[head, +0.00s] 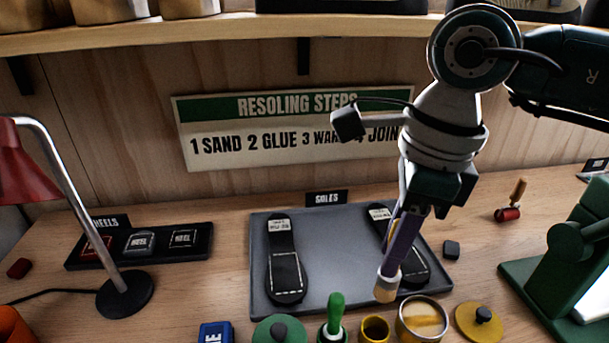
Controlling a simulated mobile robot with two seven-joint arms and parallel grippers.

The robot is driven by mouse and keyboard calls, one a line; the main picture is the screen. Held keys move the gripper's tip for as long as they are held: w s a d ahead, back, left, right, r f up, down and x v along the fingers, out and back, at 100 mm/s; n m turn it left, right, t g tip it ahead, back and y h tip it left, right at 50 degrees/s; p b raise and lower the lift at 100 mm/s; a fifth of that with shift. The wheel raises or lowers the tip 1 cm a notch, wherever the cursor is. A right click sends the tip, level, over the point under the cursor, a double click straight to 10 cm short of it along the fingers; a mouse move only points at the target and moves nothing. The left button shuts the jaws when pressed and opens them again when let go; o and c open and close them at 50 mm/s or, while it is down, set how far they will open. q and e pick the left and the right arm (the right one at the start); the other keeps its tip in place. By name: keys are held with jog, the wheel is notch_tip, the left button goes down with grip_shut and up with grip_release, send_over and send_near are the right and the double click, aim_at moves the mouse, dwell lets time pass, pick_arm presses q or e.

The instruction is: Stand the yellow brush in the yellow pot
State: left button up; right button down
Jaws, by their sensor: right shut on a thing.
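My right gripper (420,207) points down over the right part of the grey tray and is shut on a brush (388,285). The brush hangs nearly upright, slightly tilted, tip down. The pot is open and dark inside, cut by the lower picture edge. Beside it stands a round tin (422,320) with yellow contents. My left gripper is not in view.
A yellow lid (480,322) lies right of the tin. A green-handled tool (335,316) and green lid (279,330) are left of the pot. Shoe soles lie on the grey tray (340,250). A green machine (570,260) stands right, a lamp (125,291) left.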

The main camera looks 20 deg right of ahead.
aim_at(381, 298)
jog(key=shift+w+m, duration=0.1)
jog(key=shift+m, duration=0.2)
jog(key=shift+f, duration=0.25)
jog(key=shift+f+b, duration=0.8)
notch_tip(381, 298, down, 4)
jog(key=b, duration=0.3)
jog(key=shift+f, duration=0.2)
notch_tip(381, 298, down, 4)
jog(key=b, duration=0.4)
jog(key=shift+r, duration=0.2)
jog(key=c, duration=0.6)
grip_release()
jog(key=shift+r, duration=0.1)
